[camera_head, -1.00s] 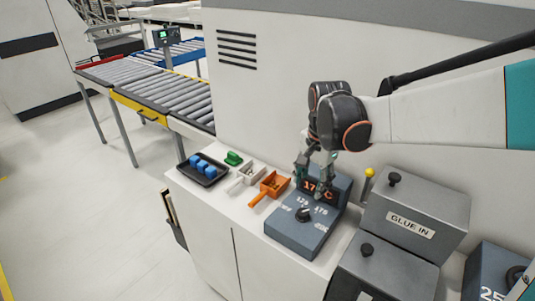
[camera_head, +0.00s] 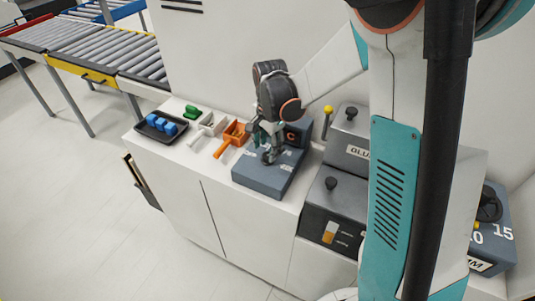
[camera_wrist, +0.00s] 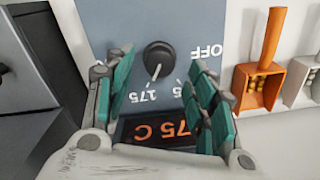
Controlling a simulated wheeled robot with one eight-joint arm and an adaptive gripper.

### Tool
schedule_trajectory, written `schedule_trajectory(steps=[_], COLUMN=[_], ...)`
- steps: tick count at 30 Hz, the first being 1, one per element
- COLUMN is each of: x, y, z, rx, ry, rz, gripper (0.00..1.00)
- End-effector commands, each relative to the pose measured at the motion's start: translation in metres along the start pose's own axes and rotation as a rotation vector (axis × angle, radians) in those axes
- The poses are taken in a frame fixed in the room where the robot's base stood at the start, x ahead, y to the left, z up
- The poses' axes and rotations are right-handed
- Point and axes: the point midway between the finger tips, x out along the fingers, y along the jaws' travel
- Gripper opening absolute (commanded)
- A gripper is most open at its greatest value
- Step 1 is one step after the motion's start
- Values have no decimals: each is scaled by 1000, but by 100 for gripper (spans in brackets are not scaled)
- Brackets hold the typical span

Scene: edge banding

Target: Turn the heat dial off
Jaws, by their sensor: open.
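The heat dial (camera_wrist: 159,58) is a round black knob on a blue-grey control box (camera_head: 262,180). In the wrist view its white pointer line aims toward the printed 175, and OFF is printed to the right of the knob. An orange display (camera_wrist: 165,130) on the box reads "75 C", its first part hidden by a finger. My gripper (camera_wrist: 160,85) is open, with its teal fingers on either side of the dial's area. The fingertips appear apart from the knob. In the head view my gripper (camera_head: 265,145) is over the box and hides the dial.
Grey glue bins (camera_head: 335,200) with black knobs stand close on the right.

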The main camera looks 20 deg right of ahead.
Motion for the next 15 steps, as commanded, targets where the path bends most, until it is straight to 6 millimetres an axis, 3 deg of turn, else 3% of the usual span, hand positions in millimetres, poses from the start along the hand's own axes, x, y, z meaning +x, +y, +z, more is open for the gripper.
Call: schedule_trajectory(steps=[6,15], x=[26,32], y=[0,0], z=[0,0], rx=[0,0], ry=[0,0], rz=[0,0], gripper=[51,51])
